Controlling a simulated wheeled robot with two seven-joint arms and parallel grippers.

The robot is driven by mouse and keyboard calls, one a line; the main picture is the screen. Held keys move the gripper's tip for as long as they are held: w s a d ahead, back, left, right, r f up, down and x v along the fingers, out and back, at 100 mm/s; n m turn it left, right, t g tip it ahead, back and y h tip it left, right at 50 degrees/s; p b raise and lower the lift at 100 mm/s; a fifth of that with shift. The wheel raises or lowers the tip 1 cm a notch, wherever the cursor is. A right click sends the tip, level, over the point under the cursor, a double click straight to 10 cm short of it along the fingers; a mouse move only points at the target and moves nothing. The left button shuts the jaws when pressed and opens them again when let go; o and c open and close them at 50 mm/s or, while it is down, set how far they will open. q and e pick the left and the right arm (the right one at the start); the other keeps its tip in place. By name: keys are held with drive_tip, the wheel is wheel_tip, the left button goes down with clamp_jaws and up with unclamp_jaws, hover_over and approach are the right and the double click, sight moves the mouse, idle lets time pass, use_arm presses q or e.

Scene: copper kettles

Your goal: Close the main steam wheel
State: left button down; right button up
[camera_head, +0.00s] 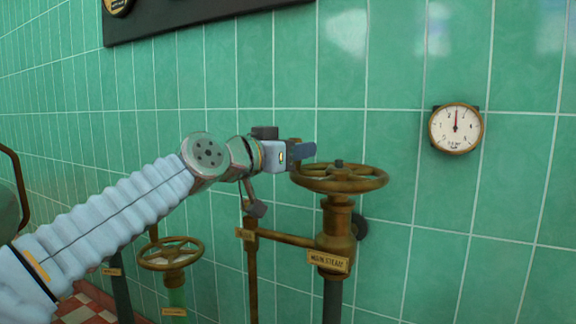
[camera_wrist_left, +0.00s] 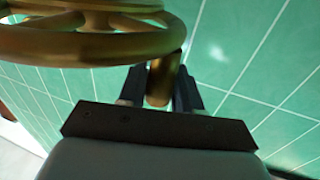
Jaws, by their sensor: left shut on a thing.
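The main steam wheel (camera_head: 358,184) is a brass handwheel lying nearly flat on top of an upright brass valve. A plate reading "MAIN STEAM" (camera_head: 328,261) is on the valve body below it. My left gripper (camera_head: 303,152) is at the wheel's left side, reaching in from the left. In the left wrist view, the wheel (camera_wrist_left: 90,45) fills the upper left. The dark fingers of my left gripper (camera_wrist_left: 160,85) are shut on a brass part at the wheel's rim, one finger on each side. The fingertips are partly hidden. My right gripper is not in view.
A second, smaller handwheel (camera_head: 170,252) stands lower at the left. A brass pipe (camera_head: 285,238) runs left from the main valve to an upright pipe. A round gauge (camera_head: 455,128) hangs on the green tiled wall. A dark board (camera_head: 205,18) is above.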

use_arm(q)
drive_tip(key=shift+w+d+f+m+g+h, duration=0.1)
drive_tip(key=shift+w+f+m+g+h, duration=0.25)
drive_tip(key=shift+w+g, duration=0.1)
drive_tip(key=shift+w+m+g+h, duration=0.35)
drive_tip(key=shift+g+h, duration=0.1)
drive_tip(key=shift+g, duration=0.1)
drive_tip(key=w+d+m+g+h+p, duration=0.1)
drive_tip(key=m+g+p, duration=0.1)
drive_tip(key=p, duration=0.1)
drive_tip(key=w+d+r+m+g+h+p, duration=0.1)
drive_tip(key=m+g+p, duration=0.1)
drive_tip(key=g+p, duration=0.1)
drive_tip(key=w+d+m+g+h+p, duration=0.1)
drive_tip(key=m+g+p, duration=0.1)
drive_tip(key=p, duration=0.3)
drive_tip(key=shift+r+g+h, duration=0.2)
drive_tip(key=shift+g+h, duration=0.1)
drive_tip(key=shift+g, duration=0.3)
drive_tip(key=shift+d+f+g+p, duration=0.1)
drive_tip(key=shift+f+g+p, duration=0.15)
drive_tip(key=shift+p, duration=0.35)
drive_tip(key=shift+w+d+f+m+g+p, duration=0.2)
drive_tip(key=shift+d+f+m+g+p, duration=0.1)
drive_tip(key=shift+d, duration=0.2)
drive_tip(key=c, duration=0.9)
unclamp_jaws()
drive_tip(key=shift+w, duration=0.15)
